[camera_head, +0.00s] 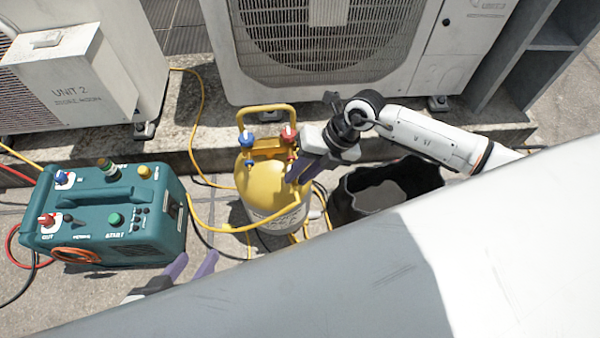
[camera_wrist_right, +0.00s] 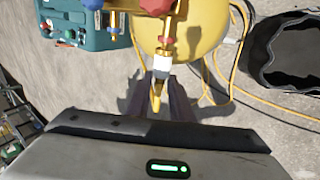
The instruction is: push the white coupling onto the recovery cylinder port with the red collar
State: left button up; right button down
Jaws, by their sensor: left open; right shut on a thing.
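The yellow recovery cylinder (camera_head: 258,182) stands upright with a blue-knobbed valve (camera_head: 246,139) and a red-knobbed valve (camera_head: 288,136). My right gripper (camera_head: 297,172) is at its right, beside the red valve. In the right wrist view, its two purple fingers (camera_wrist_right: 161,88) are shut on the yellow hose end behind the white coupling (camera_wrist_right: 162,67). The coupling sits in line with the port with the red collar (camera_wrist_right: 168,44), close against it; I cannot tell whether it is fully seated. The head view hides the coupling. My left gripper (camera_head: 192,268) is open and empty near the teal machine.
The teal recovery machine (camera_head: 110,212) stands at the left with hoses around it. A black open bucket (camera_head: 400,182) is right of the cylinder. Yellow and black hoses (camera_head: 308,218) lie around the cylinder.

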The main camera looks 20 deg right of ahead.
jog(key=shift+w+d, duration=0.1)
jog(key=shift+w, duration=0.45)
dwell(0.8)
jog(key=c, duration=1.5)
grip_release()
